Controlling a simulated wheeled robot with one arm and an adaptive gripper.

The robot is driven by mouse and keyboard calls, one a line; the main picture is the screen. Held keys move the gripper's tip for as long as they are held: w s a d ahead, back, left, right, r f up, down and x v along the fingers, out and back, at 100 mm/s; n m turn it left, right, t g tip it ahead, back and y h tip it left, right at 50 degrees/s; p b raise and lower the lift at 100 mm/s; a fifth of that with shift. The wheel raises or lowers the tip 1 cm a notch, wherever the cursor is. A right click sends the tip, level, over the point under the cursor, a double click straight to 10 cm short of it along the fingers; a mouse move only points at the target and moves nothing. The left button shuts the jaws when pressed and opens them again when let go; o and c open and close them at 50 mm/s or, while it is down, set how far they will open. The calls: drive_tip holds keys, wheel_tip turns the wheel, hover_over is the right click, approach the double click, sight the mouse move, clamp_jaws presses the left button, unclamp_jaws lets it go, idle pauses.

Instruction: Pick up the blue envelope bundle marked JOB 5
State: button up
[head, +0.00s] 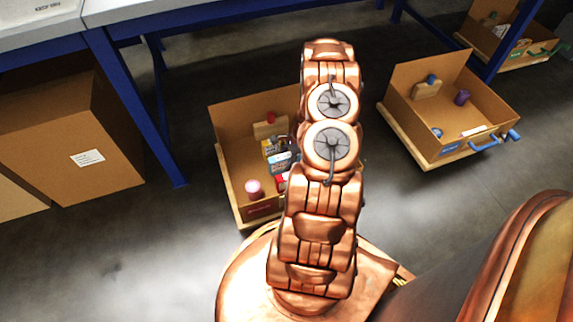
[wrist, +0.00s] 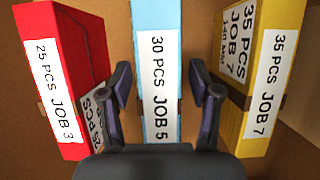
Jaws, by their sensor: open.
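The blue envelope bundle (wrist: 156,45) stands on edge in the middle of the wrist view, with a white label reading 30 PCS JOB 5. My gripper (wrist: 168,82) is open, with one dark finger on each side of the bundle. Gaps show between the fingers and the bundle, and I cannot tell whether either touches it. A red bundle (wrist: 73,45) marked JOB 3 stands to the left, and a yellow bundle (wrist: 265,85) marked JOB 7 to the right. In the head view my arm hides the gripper.
The bundles sit in an open cardboard box (head: 229,122) on the floor, with a pink cylinder (head: 254,189) near its front. Another open box (head: 430,143) stands to the right. Blue-legged tables (head: 130,100) and a closed carton (head: 112,158) are at left. Grey floor is clear between them.

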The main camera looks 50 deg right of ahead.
drive_tip(key=shift+x, duration=1.05)
drive_tip(key=shift+f, duration=0.2)
drive_tip(key=shift+c, duration=0.2)
clamp_jaws()
